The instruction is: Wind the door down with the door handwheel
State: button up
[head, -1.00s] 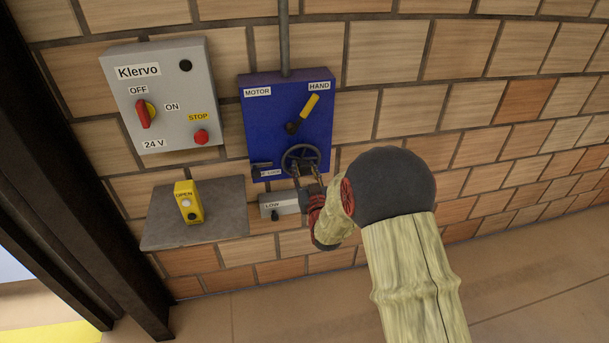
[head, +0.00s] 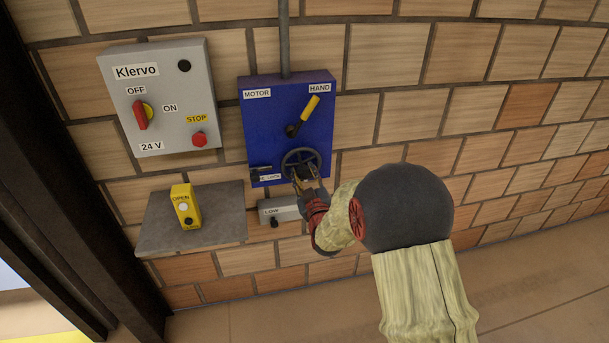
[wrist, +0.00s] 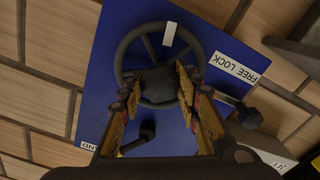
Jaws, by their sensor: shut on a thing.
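The door handwheel (head: 301,150) is a dark spoked wheel low on a blue box (head: 262,125) on the brick wall. In the wrist view the wheel (wrist: 119,58) has a white mark across its rim. My gripper (head: 303,179) is at the lower part of the wheel. In the wrist view my gripper (wrist: 158,88) has its fingers on both sides of a dark lump at the wheel, shut on it. Whether this lump is the hub or a crank knob I cannot tell. The door itself is not clearly in view.
A yellow lever (head: 310,108) points toward HAND. A FREE/LOCK lever (wrist: 243,113) sits beside the wheel, and a grey LOW box (head: 279,211) below. A grey Klervo cabinet (head: 170,95) and yellow OPEN button box (head: 186,207) are left. A dark post (head: 85,170) stands at far left.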

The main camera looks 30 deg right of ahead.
jog(key=shift+f, duration=0.2)
jog(key=o, duration=1.2)
jog(key=shift+r, duration=0.1)
jog(key=shift+c, duration=0.2)
jog(key=v, duration=1.2)
